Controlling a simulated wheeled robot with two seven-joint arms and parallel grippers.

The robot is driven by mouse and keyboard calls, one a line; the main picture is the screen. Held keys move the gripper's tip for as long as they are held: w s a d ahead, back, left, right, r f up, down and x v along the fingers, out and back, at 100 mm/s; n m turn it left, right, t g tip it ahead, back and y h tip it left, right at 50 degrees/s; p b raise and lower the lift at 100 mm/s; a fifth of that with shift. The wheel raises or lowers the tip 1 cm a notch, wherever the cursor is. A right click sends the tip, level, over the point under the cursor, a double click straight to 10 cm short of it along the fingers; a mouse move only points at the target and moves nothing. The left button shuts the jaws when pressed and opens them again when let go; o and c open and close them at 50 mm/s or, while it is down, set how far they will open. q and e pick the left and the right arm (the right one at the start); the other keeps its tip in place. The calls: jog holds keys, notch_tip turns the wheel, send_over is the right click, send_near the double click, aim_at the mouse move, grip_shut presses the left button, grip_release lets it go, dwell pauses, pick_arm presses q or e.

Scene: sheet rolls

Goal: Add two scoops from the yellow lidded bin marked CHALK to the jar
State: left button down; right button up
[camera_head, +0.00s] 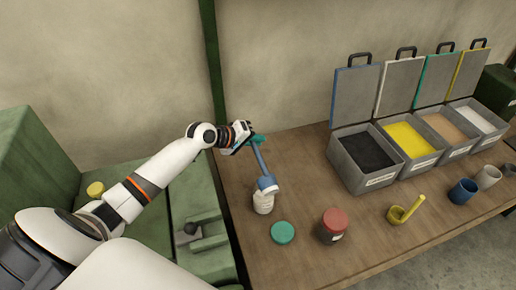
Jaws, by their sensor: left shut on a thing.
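My left gripper (248,142) is shut on the upper end of a blue scoop's handle (260,158). The scoop hangs down, its blue bowl (267,184) at the mouth of a whitish jar (263,203). I cannot tell whether the bowl touches the jar, and the jar's contents are hidden. The yellow-lidded bin (469,72) is at the far right of the bin row, lid up, with white powder (478,116) inside. Its label is too small to read. A yellow scoop (404,213) stands on the table, handle up. My right gripper is not in view.
Three other open bins hold black (365,152), yellow (408,139) and tan (446,126) powder. A teal lid (282,232) and a red-topped jar (333,224) lie near the whitish jar. Blue (462,191) and white (487,177) cups stand right. Clear wood (300,165) separates jar and bins.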

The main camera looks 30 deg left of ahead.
pick_arm(q)
notch_tip(320, 180, down, 9)
jog(key=w+a+n+g+h+b, duration=0.1)
jog(key=n+g+h+b, duration=0.2)
jog(key=b, duration=0.4)
jog(key=shift+w+a+n+h, duration=0.25)
jog(key=shift+a+n+h, duration=0.15)
jog(key=shift+n, duration=0.1)
jog(key=shift+r, duration=0.1)
dwell(0.8)
